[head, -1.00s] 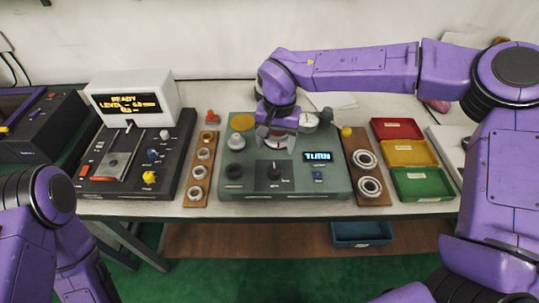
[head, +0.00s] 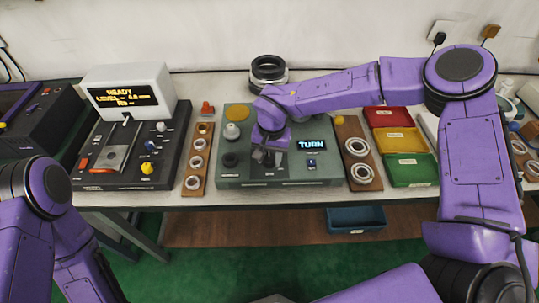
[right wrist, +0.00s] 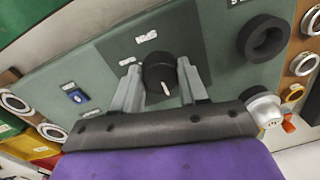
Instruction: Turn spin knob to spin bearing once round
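The spin knob (right wrist: 160,76) is a black round knob with a white pointer line on a green tester box (head: 225,180). My right gripper (right wrist: 158,72) is down at the knob, one finger on each side of it. Whether the fingers press on it is unclear. In the head view my right gripper (head: 268,158) hides most of the knob. The box's small display (head: 311,145) reads "TURN". A black ring-shaped seat (right wrist: 263,38) beside the knob also shows in the head view (head: 231,159). Which bearing the knob drives cannot be told. My left gripper is out of view.
Wooden boards with bearing rings flank the box on the left (head: 195,183) and right (head: 352,130). Red (head: 388,117), yellow (head: 399,141) and green (head: 410,170) trays stand at right. A black device (head: 125,175) with a "READY" screen stands at left.

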